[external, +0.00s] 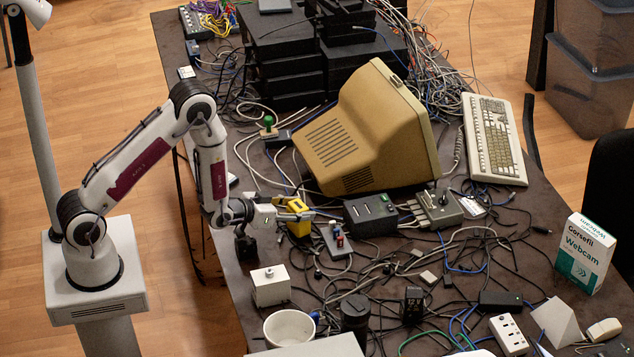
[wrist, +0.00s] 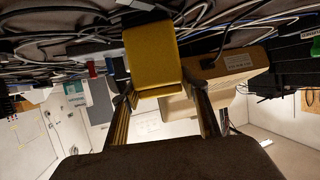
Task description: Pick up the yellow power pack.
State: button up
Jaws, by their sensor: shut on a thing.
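The yellow power pack (external: 299,217) is at the tips of my gripper (external: 290,212) in the external view, near the left edge of the dark table, in front of the beige monitor. In the wrist view the power pack (wrist: 152,55) sits between the two fingers of my gripper (wrist: 160,92), with its flat yellow face showing. My gripper is shut on it. Whether the pack is clear of the table cannot be told from these frames.
A small board with a red part (external: 338,240) lies close to the right. A white box (external: 271,286), a white cup (external: 289,327) and a black power box (external: 371,214) are nearby. Loose cables cover much of the table.

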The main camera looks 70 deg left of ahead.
jog(key=shift+r, duration=0.15)
jog(key=shift+r, duration=4.85)
jog(key=shift+w, duration=0.15)
